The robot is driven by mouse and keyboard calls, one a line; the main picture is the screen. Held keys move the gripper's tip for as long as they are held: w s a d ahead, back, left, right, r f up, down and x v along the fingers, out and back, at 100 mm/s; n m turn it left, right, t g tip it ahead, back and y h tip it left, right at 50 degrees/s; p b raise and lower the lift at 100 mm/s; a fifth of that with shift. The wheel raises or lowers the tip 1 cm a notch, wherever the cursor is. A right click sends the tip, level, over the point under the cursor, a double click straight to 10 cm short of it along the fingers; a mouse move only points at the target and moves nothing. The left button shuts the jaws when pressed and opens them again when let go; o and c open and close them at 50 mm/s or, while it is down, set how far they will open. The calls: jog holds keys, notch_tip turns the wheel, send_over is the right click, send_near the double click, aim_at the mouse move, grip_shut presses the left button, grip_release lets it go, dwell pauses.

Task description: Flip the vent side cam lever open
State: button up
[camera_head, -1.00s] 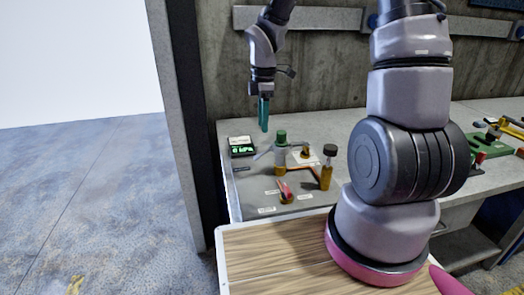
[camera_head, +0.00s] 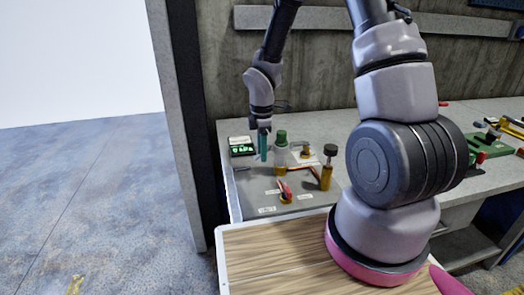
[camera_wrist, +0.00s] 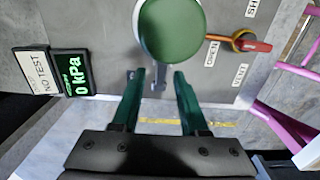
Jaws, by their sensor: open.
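My gripper (camera_head: 263,159) is low over the bench, just left of the green-capped cylinder (camera_head: 281,160). In the wrist view my gripper (camera_wrist: 159,76) is open, its two green fingers apart with nothing held. The round green cap (camera_wrist: 172,28) lies just beyond the fingertips. A small grey metal piece (camera_wrist: 158,80) shows in the gap between the fingers; I take it as the cam lever, but cannot tell this surely or whether a finger touches it. In the head view my fingers hide the lever area.
The gauge (camera_wrist: 77,72) reading 0 kPa stands to the left in the wrist view. A red-orange valve handle (camera_wrist: 250,45) sits beside OPEN and SHUT labels. An amber, dark-capped bottle (camera_head: 327,168) stands right of the green-capped cylinder. The bench edge is close.

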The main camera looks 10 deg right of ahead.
grip_shut()
jog(key=shift+r+y, duration=0.15)
jog(key=shift+y, duration=0.25)
jog(key=shift+d+r+y, duration=0.15)
jog(key=shift+r+y, duration=0.05)
jog(key=shift+y, duration=0.6)
jog(key=shift+r+y, duration=0.25)
jog(key=shift+y, duration=0.6)
jog(key=shift+r+y, duration=0.2)
jog(key=shift+y, duration=0.95)
grip_release()
